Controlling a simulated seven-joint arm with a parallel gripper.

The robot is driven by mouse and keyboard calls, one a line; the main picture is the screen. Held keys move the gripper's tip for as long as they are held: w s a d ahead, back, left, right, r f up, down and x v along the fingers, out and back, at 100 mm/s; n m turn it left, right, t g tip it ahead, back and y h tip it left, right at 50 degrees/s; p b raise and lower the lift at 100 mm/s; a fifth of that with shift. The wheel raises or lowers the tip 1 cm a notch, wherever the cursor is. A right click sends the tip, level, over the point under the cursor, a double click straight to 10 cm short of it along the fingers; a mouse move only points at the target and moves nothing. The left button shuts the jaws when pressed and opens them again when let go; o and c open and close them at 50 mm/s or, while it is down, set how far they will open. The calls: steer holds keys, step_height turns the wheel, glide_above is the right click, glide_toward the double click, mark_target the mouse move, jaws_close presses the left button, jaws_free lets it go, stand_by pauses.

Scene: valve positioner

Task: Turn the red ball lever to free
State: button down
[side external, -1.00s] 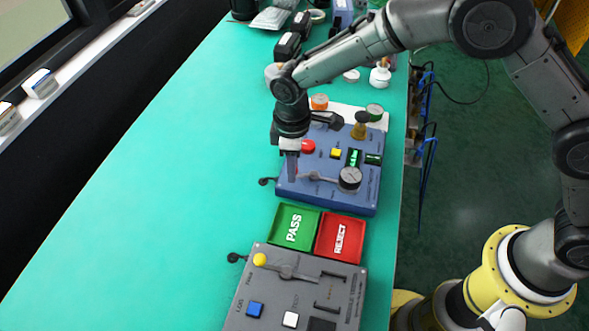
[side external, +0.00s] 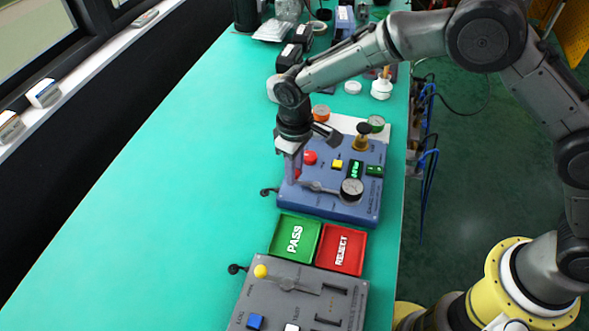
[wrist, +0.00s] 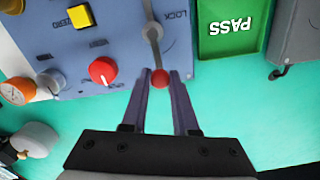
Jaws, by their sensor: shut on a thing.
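The red ball (wrist: 160,79) is at the end of a thin grey lever (wrist: 152,38) on the blue box (side external: 333,211). In the wrist view the lever runs from near the word LOCK to the ball. My gripper (wrist: 160,76) is shut on the red ball, with one finger on each side of it. In the side view my gripper (side external: 292,178) reaches down at the left edge of the blue box. The lever (side external: 319,187) there extends left from near a round gauge (side external: 352,189). The fingers mostly hide the ball there.
A red knob (side external: 310,158) and a yellow button (side external: 337,164) sit on the box near my gripper. A green PASS tray (side external: 281,244) and a red REJECT tray (side external: 355,263) lie in front. A grey panel (side external: 289,302) is nearer still. The table (side external: 170,190) is clear to the left.

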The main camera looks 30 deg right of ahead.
steer(key=c, duration=0.7)
jaws_free()
step_height(320, 180, up, 14)
steer(key=shift+f, duration=0.1)
